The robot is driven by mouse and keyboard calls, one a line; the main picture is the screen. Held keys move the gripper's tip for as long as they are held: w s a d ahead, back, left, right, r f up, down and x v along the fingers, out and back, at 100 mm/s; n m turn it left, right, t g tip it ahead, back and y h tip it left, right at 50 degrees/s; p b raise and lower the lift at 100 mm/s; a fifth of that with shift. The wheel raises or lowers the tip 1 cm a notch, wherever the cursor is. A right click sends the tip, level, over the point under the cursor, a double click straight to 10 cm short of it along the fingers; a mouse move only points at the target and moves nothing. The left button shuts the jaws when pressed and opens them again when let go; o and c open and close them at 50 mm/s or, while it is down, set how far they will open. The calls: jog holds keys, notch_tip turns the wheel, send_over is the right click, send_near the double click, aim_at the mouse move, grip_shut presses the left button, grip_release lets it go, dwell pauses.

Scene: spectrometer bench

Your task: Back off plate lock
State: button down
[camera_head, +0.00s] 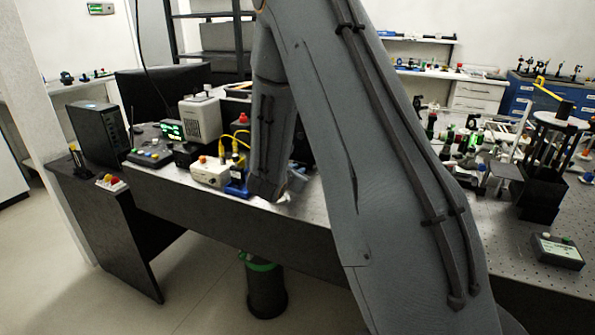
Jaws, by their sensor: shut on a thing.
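My grey arm fills the middle of the view, with its lower section hanging over the bench (320,228). My gripper does not show; the arm hides the area beyond its lower end. I cannot make out the plate lock or any plate in this view. A small pale piece beside the lower end of the arm is too small to identify. What the arm's end touches is hidden.
Left of the arm stand a beige box (210,171) with yellow cables, a blue block (237,188), and a white unit (200,117). A black computer case (97,131) stands far left. Optics crowd the right side, with a control box (557,251) near the front edge. A dark bin (265,290) stands on the floor.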

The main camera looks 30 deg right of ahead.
jog(key=n, duration=0.1)
jog(key=n+g, duration=0.1)
jog(key=n+h+p, duration=0.1)
jog(key=shift+w+a+g, duration=0.25)
jog(key=shift+g, duration=0.15)
jog(key=shift+w+a+n+g+h, duration=0.1)
jog(key=shift+n+g+h, duration=0.3)
jog(key=shift+n, duration=0.3)
jog(key=shift+w+a+n+g+h, duration=0.1)
jog(key=shift+n+g+h, duration=0.25)
jog(key=shift+n, duration=0.35)
jog(key=c, duration=1.8)
grip_release()
jog(key=shift+o, duration=0.2)
jog(key=shift+b+v, duration=0.65)
jog(key=shift+v, duration=3.2)
